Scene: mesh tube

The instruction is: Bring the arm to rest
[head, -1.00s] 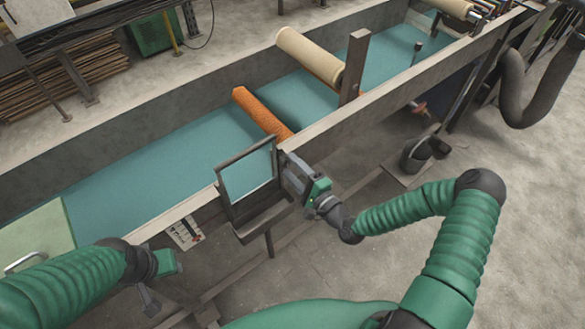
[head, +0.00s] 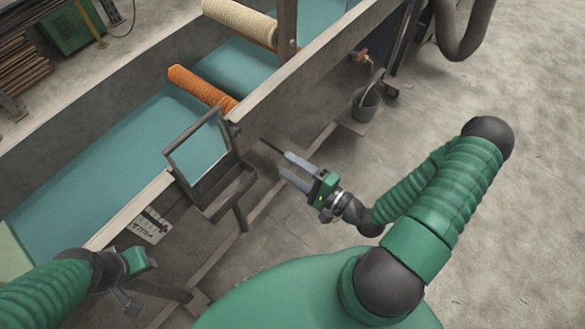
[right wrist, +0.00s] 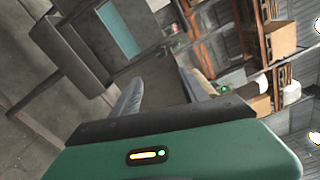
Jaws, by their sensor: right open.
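My right gripper (head: 282,164) is in front of the conveyor trough's near wall, to the right of the dark square frame (head: 168,158). Its two grey fingers are apart with nothing between them; they also show spread in the right wrist view (right wrist: 160,90). The orange mesh tube (head: 202,88) lies across the teal belt, beyond the near wall and clear of the gripper.
A cream mesh roll (head: 238,20) lies farther along the belt (head: 100,165). A dark upright post (head: 287,30) stands beside it. A bucket (head: 367,102) sits on a low shelf right of my right gripper. A control panel (head: 152,225) hangs below the trough edge. The floor at right is open.

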